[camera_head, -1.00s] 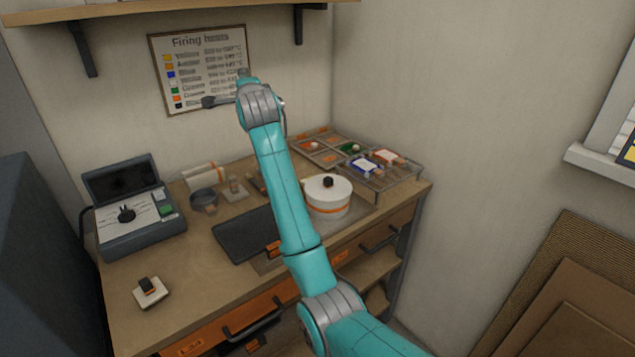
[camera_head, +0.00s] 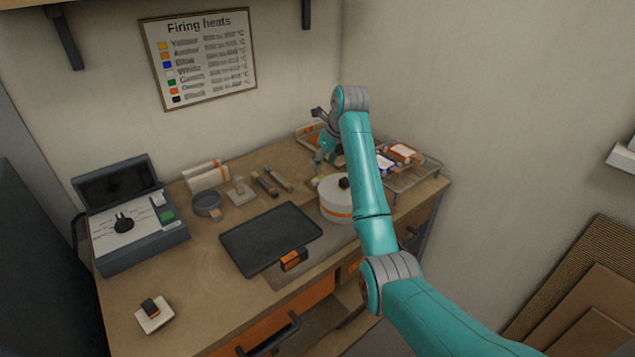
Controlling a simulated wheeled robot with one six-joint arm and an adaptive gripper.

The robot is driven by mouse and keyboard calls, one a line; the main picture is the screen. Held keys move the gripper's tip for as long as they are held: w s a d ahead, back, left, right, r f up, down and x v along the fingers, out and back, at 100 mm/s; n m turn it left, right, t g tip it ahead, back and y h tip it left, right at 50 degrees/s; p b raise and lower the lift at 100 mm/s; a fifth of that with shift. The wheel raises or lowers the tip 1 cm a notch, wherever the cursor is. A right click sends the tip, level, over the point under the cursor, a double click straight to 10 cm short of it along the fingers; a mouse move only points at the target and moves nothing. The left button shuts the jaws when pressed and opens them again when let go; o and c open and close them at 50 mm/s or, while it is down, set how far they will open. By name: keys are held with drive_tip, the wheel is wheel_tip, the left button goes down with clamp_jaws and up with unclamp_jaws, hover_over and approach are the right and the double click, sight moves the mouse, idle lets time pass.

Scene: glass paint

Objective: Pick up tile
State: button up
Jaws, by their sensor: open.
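Two tiles lie on the wire rack (camera_head: 425,174) at the right back of the bench: a blue-edged white tile (camera_head: 386,166), partly hidden by my arm, and a red-edged white tile (camera_head: 403,152) behind it. My gripper (camera_head: 325,165) is open and points down at the back of the bench, left of the rack and behind the white round pot. My arm's upper link crosses in front of the sectioned tray (camera_head: 306,132) and hides most of its contents. No tile is visibly held.
The white round pot (camera_head: 338,205) with a dark knob stands close in front of my gripper. A dark flat plate (camera_head: 265,240) lies left of it.

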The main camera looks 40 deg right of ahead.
sight(316, 180)
drive_tip(key=x, duration=0.3)
drive_tip(key=shift+w+f, duration=0.15)
drive_tip(key=shift+f, duration=0.2)
drive_tip(key=shift+x, duration=2.65)
drive_tip(key=shift+a+r, duration=0.1)
drive_tip(key=shift+a, duration=0.1)
clamp_jaws()
